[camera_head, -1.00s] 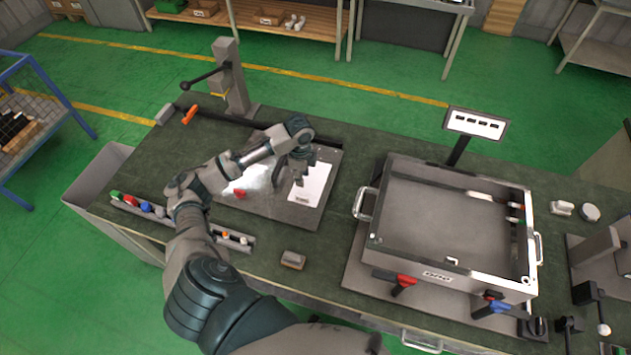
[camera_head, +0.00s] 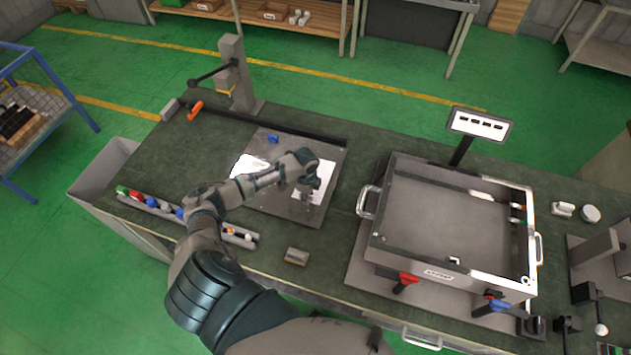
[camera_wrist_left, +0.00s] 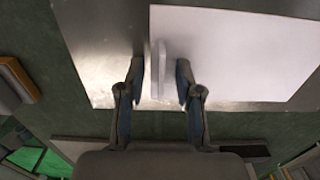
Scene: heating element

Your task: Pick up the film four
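A white film sheet (camera_head: 323,171) lies on the right part of a grey metal plate (camera_head: 333,205) on the bench. A second white patch (camera_head: 245,167) shows at the plate's left, partly hidden by my arm. I cannot read which is film four. My left gripper (camera_head: 306,192) is low over the right sheet's near part. In the left wrist view, its fingers (camera_wrist_left: 158,98) are apart near the left edge of a white sheet (camera_wrist_left: 235,50). A thin pale upright piece (camera_wrist_left: 161,68) shows between the fingertips; I cannot tell what it is. My right gripper is not in view.
A large metal frame box (camera_head: 445,215) with a raised panel (camera_head: 480,124) stands to the right. A clamp post (camera_head: 235,75) stands behind left. A rack of coloured parts (camera_head: 151,203) and a small grey block (camera_head: 297,256) lie near the front edge. A blue knob (camera_head: 272,138) sits at the plate's back.

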